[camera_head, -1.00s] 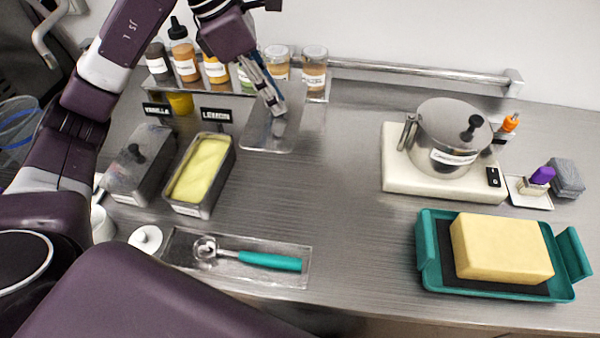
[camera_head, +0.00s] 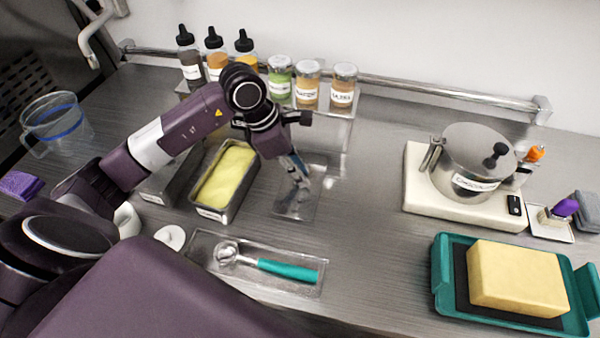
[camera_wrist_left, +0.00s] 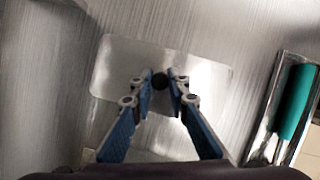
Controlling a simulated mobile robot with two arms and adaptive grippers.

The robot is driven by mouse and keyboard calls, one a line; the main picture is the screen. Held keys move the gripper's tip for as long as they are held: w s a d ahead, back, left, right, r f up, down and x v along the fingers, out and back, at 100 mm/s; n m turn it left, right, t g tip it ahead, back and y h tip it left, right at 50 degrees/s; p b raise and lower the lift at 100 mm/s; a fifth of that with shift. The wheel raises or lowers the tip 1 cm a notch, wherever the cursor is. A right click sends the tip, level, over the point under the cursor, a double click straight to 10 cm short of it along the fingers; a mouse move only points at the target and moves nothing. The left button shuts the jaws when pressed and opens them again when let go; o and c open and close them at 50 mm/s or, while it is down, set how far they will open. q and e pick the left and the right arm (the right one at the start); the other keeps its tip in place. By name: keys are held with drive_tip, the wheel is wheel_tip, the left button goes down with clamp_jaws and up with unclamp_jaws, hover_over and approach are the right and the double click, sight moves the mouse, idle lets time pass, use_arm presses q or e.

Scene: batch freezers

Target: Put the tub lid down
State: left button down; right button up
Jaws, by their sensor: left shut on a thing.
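The tub lid (camera_head: 324,170) is a clear, thin rectangular plate with a dark knob. It is right of the open tub of yellow ice cream (camera_head: 225,180), low over or on the steel counter; I cannot tell whether it touches. In the left wrist view the lid (camera_wrist_left: 115,65) lies flat below the fingers. My left gripper (camera_head: 300,178) points down and is shut on the lid's knob; its fingertips (camera_wrist_left: 160,80) meet around the knob. My right gripper is not in view.
A clear tray (camera_head: 212,246) with a teal-handled scoop (camera_head: 287,270) lies in front. Jars (camera_head: 308,85) and bottles stand on a rack behind. A steel pot (camera_head: 470,165) on a white base and a teal tray (camera_head: 443,275) are at right. The middle counter is clear.

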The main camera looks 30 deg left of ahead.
use_arm(q)
drive_tip(key=shift+f, duration=0.85)
drive_tip(key=c, duration=1.8)
unclamp_jaws()
drive_tip(key=shift+r, duration=0.1)
drive_tip(key=shift+c, duration=0.2)
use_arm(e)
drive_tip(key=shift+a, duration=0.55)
